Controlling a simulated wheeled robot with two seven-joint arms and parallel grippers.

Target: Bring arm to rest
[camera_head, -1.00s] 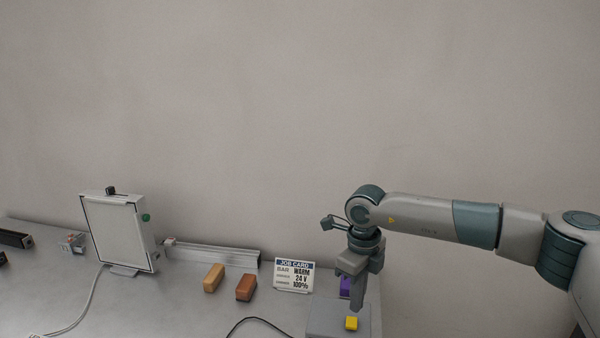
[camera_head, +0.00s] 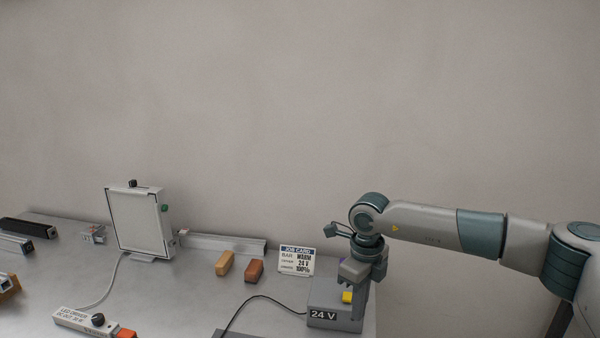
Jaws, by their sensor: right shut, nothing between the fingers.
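My right arm reaches in from the right. My right gripper (camera_head: 358,300) points down, shut and empty, in front of the right part of the grey 24 V box (camera_head: 325,297). A yellow button or block (camera_head: 347,297) on that box shows just left of the fingers. I cannot tell whether the fingers touch the box. My left gripper is not in view.
A white light panel (camera_head: 136,222) stands at the left. Orange (camera_head: 225,263) and brown (camera_head: 254,271) blocks and a job card (camera_head: 297,261) are mid-table. An LED driver (camera_head: 85,322) lies front left. Cables cross the table. The table ends just right of the box.

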